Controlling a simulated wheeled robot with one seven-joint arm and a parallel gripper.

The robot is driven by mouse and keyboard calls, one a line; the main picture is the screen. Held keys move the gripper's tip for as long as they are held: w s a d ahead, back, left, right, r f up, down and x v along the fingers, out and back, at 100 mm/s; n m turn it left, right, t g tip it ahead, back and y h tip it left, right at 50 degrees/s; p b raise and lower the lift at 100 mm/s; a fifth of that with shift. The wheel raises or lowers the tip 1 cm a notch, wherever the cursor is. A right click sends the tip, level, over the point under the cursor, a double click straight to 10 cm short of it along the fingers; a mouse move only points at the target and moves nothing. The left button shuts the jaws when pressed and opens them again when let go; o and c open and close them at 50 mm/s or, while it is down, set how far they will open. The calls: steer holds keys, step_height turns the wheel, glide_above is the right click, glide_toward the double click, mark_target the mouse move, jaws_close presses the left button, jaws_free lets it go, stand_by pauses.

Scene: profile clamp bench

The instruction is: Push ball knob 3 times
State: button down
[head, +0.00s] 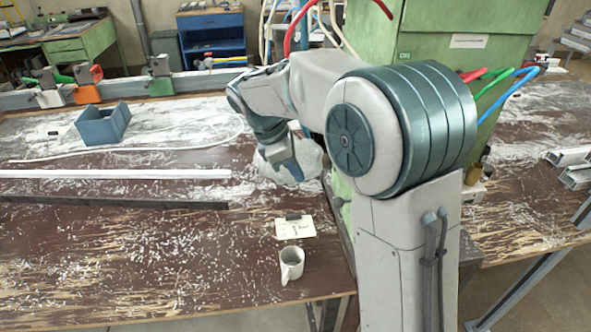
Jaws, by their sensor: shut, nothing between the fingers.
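I cannot pick out the ball knob with certainty in the head view; my arm hides part of the green machine (448,50) and the bench in front of it. My gripper (291,170) points down beside the machine's left side, near a whitish crumpled lump (309,157). Its fingers are small and partly hidden here, and they look shut and empty. I cannot tell whether they touch anything.
A row of clamps with green and orange parts (86,94) stands on the rail at the back left. A blue-grey bin (102,125), a white profile (115,174), a dark bar (115,203), a card (295,228) and a mug (291,264) are on the worn bench (130,260).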

steer(key=shift+a+f, duration=0.1)
steer(key=a+h+b, duration=0.1)
steer(key=s+a+n+h+b, duration=0.1)
steer(key=b, duration=0.1)
steer(key=a+t+h+b, duration=0.1)
steer(key=a, duration=0.1)
steer(key=shift+s+f, duration=0.1)
steer(key=shift+s, duration=0.3)
glide_toward(342, 202)
step_height(342, 202, down, 6)
steer(key=w+d, duration=0.1)
steer(key=shift+d+f, duration=0.2)
steer(key=shift+d, duration=0.1)
steer(key=shift+n, duration=0.3)
